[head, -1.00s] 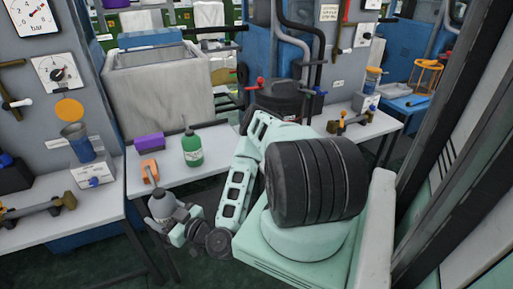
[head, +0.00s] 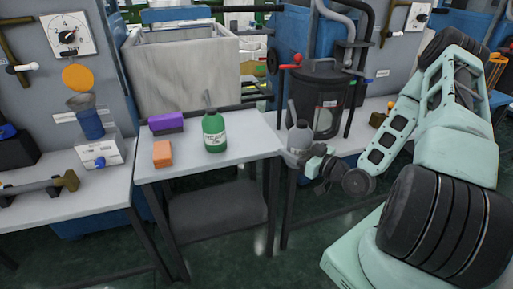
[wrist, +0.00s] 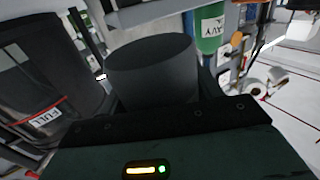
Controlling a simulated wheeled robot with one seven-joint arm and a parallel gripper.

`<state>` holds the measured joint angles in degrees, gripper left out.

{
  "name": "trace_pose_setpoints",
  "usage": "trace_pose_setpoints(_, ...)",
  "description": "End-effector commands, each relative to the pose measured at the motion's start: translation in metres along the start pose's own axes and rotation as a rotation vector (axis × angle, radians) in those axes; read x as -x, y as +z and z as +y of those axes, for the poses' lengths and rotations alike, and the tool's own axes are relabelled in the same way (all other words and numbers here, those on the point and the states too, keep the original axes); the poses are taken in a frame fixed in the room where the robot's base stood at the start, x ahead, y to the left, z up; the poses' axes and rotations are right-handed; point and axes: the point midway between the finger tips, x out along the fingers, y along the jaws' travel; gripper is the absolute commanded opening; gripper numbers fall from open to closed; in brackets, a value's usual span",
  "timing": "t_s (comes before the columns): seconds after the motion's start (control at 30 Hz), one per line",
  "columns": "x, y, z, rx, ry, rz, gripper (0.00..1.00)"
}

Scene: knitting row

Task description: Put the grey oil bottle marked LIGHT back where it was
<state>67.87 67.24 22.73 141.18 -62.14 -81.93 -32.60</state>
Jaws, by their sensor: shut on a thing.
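The grey oil bottle (head: 299,136) is upright in my gripper (head: 308,155), at the left end of the right-hand table (head: 352,143). I cannot tell whether its base touches the tabletop. In the wrist view the grey bottle (wrist: 152,68) fills the space between the jaws, and its label is not visible. My gripper is shut on it. A green bottle (head: 214,132) stands on the middle table (head: 238,149); its label, partly readable as HEAVY, shows in the wrist view (wrist: 210,28).
A black vessel (head: 312,98) with pipes and a red handle stands close behind the held bottle; its FULL label shows in the wrist view (wrist: 45,112). A purple block (head: 166,123) and an orange block (head: 162,154) lie on the middle table. That table's right part is clear.

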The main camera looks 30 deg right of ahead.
Motion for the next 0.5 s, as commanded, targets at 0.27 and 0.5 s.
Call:
trace_pose_setpoints(0.27,-0.051,-0.003,0.001,0.002,-0.006,0.005,0.33)
trace_pose_setpoints(0.5,-0.110,-0.002,0.001,0.000,-0.004,0.006,0.33)
